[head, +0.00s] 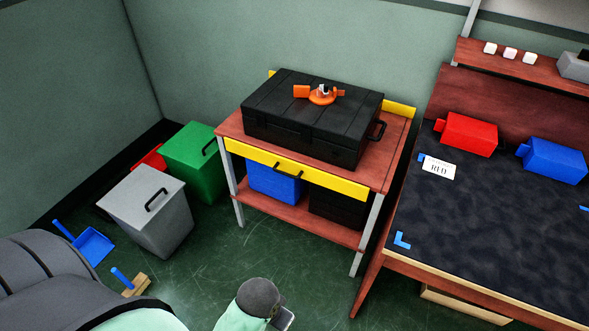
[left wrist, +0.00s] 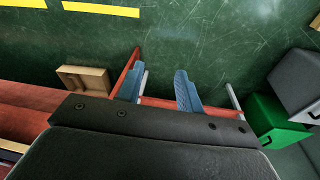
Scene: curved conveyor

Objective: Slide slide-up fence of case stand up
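The case stand (head: 226,124) is a reddish-brown table with grey legs, standing against the wall in the head view. Its slide-up fence, a yellow board (head: 330,180) with a black handle (head: 288,170), runs along the front edge and sits low, about level with the top or below it. A black case (head: 290,121) lies on the stand. My left gripper (left wrist: 158,90) shows in the left wrist view with two blue fingers apart and nothing seen between them. It is not seen in the head view. My right gripper is in neither view.
A blue box (head: 275,182) and a dark crate (head: 337,208) are on the lower shelf. Green (head: 190,160) and grey (head: 150,205) bins stand left of the stand. A workbench (head: 480,215) with red and blue bins stands right.

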